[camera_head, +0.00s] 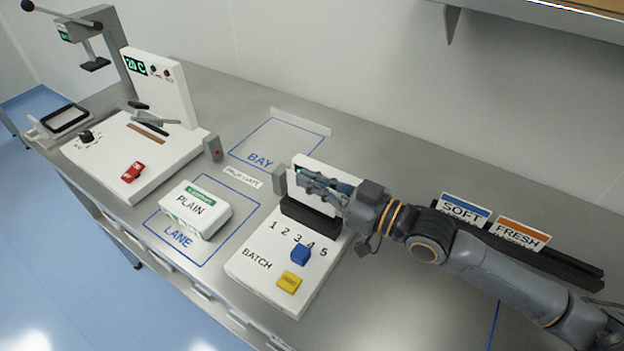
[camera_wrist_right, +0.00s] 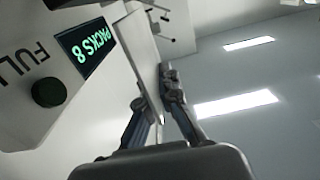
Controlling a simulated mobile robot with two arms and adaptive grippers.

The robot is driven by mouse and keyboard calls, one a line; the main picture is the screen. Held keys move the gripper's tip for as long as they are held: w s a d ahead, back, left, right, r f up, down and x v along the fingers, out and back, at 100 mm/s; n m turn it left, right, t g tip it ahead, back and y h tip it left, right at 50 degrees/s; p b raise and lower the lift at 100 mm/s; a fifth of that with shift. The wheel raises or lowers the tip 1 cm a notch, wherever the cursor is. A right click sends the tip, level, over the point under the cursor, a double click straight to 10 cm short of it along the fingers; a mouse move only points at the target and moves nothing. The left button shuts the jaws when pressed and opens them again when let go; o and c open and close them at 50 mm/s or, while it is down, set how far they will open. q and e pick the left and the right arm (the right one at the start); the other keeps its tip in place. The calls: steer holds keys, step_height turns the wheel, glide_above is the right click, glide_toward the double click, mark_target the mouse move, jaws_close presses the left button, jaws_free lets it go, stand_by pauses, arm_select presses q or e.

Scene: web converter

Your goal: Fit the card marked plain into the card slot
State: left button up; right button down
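My right gripper (camera_head: 325,187) is above the black card slot (camera_head: 310,216) at the back of the white batch box. In the right wrist view, its fingers (camera_wrist_right: 162,118) close on the edge of a thin white card (camera_wrist_right: 142,45). The card's printed face is turned away, so I cannot read its mark. In the head view the fingers largely hide it against the white upright panel (camera_head: 335,168), and I cannot tell whether its lower edge is seated in the slot. My left gripper is out of view.
Cards marked soft (camera_head: 463,211) and fresh (camera_head: 522,235) stand in a dark rack (camera_head: 560,262) at right. A pack marked plain (camera_head: 192,212) lies in the lane. A grey post (camera_head: 280,179) stands left of the fingers. The bay (camera_head: 275,140) is empty.

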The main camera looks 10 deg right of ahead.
mark_target(314, 208)
steer(key=shift+p, duration=0.3)
stand_by(0.5)
steer(key=shift+f+b, duration=1.85)
steer(key=shift+f, duration=0.65)
steer(key=c, duration=1.4)
jaws_free()
steer(key=shift+c, duration=0.2)
steer(key=shift+s+d, duration=0.15)
steer(key=v, duration=0.9)
steer(key=shift+s+d, duration=0.1)
steer(key=shift+s, duration=0.1)
steer(key=shift+v, duration=1.1)
